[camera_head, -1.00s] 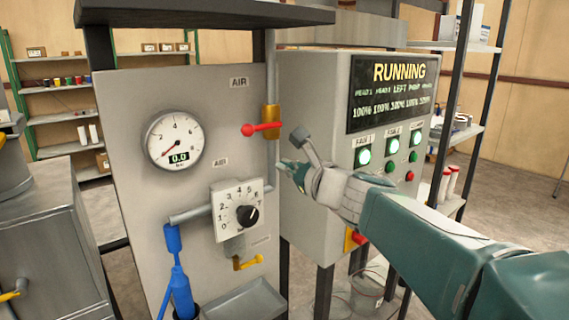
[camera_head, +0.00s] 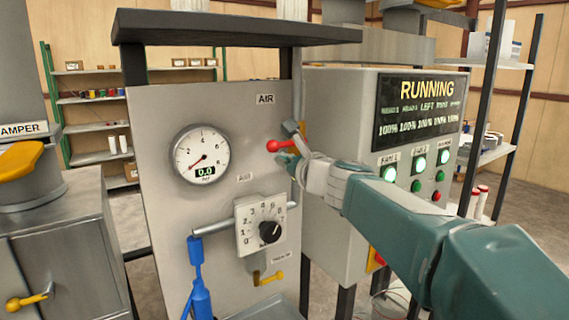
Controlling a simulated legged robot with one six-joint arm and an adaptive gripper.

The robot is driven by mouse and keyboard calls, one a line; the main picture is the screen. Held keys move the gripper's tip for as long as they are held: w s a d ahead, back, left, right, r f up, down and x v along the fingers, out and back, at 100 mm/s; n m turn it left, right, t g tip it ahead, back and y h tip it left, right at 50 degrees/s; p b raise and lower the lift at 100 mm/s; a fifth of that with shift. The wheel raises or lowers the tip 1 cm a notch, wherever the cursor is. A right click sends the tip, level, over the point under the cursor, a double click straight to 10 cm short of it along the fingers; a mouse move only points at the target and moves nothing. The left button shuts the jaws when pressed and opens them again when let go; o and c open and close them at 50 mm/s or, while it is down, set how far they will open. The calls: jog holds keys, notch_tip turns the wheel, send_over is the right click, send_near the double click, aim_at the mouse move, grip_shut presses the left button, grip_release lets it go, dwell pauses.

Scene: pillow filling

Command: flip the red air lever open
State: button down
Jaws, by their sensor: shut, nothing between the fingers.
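The red air lever (camera_head: 280,146) is on the grey panel (camera_head: 150,140), under the upper AIR label. It lies roughly level, its red knob pointing left. My gripper (camera_head: 291,147) is shut and empty. It is at the lever's right end, in front of the valve body, and hides most of it. I cannot tell whether the fingers touch the lever. The pressure gauge (camera_head: 201,154) to the left reads 0.0.
A numbered dial (camera_head: 262,224) with a black knob sits below the lever. A blue hose fitting (camera_head: 198,280) hangs at lower left. The control box (camera_head: 335,115) with a RUNNING screen stands close on the right. A dark shelf (camera_head: 230,27) overhangs the panel.

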jog(key=shift+s+a+r, duration=0.1)
jog(key=shift+a+r, duration=0.05)
jog(key=shift+r, duration=0.5)
dwell(0.3)
jog(key=w+d+r+m+y, duration=0.1)
jog(key=w+d+r+m, duration=0.2)
jog(key=r+m, duration=0.5)
jog(key=shift+d+r+m+g, duration=0.2)
jog(key=shift+d+m+g, duration=0.1)
jog(key=shift+d+m, duration=0.6)
dwell(0.7)
jog(key=shift+a, duration=0.1)
